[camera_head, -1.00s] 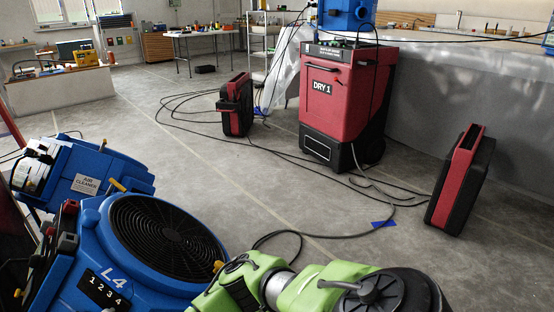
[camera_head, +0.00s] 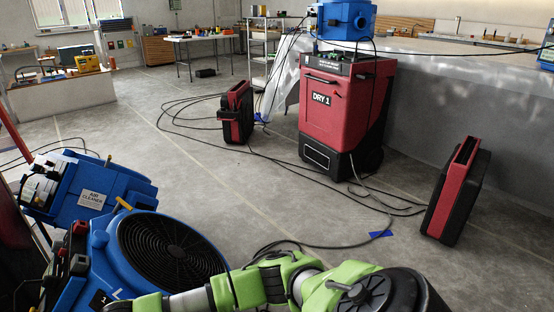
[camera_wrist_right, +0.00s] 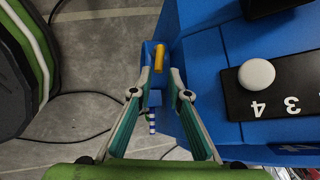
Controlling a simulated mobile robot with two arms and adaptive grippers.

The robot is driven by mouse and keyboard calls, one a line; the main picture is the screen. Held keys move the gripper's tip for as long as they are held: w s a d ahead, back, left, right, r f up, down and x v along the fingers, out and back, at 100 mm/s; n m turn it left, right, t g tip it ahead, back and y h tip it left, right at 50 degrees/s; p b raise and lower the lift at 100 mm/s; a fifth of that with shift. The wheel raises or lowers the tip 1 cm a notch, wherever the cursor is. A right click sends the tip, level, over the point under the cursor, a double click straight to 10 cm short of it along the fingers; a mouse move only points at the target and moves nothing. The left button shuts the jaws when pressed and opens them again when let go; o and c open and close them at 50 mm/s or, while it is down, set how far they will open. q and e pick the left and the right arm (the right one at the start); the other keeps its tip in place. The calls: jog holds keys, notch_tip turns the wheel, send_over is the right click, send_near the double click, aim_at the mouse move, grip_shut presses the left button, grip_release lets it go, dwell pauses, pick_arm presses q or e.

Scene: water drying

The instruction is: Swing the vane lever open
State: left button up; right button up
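A blue fan unit (camera_head: 105,235) with a round black grille stands at the lower left in the head view. A yellow lever (camera_head: 124,203) sticks up from its top edge. In the right wrist view a yellow lever (camera_wrist_right: 159,58) stands in a blue channel; I cannot tell whether it is the same one. My right gripper (camera_wrist_right: 159,78) is open, its two fingertips on either side of the line to this lever, which shows between and just beyond them. Contact cannot be told. My left gripper is in neither view.
A black panel with numbers (camera_wrist_right: 290,92) and a white knob (camera_wrist_right: 257,74) sit right of the fingers. A blue air cleaner (camera_head: 95,185) stands behind the fan.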

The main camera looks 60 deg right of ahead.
jog(key=d+p+v, duration=0.1)
jog(key=p+v, duration=0.2)
jog(key=v, duration=0.8)
jog(key=s+a+m+g+y+p, duration=0.25)
jog(key=s+a+y, duration=0.2)
jog(key=a, duration=0.55)
jog(key=w+a+r+m+y+p, duration=0.1)
jog(key=a+r+m+y+p, duration=0.5)
jog(key=a+m+y+p, duration=0.4)
jog(key=w+d+f+m+t+h+p, duration=0.45)
jog(key=d+m+t, duration=0.5)
jog(key=m, duration=0.65)
jog(key=s+d+f+m+h+p, duration=0.3)
jog(key=s+d+f+m+h, duration=0.1)
jog(key=d+f+m, duration=0.4)
jog(key=s+d+f+m+g+h+p, duration=0.1)
jog(key=s+d+f+m+g, duration=0.1)
jog(key=s, duration=0.7)
jog(key=s+d+f+m+g+h+p, duration=0.1)
jog(key=s+d+f+m+h+p, duration=0.1)
jog(key=s+f, duration=0.4)
jog(key=s+d+f+m+g+h+p, duration=0.1)
jog(key=s+d+f+m, duration=0.3)
jog(key=s, duration=0.8)
jog(key=shift+d+f+g+h+p, duration=0.4)
jog(key=shift+d+g, duration=0.4)
jog(key=shift+d, duration=0.1)
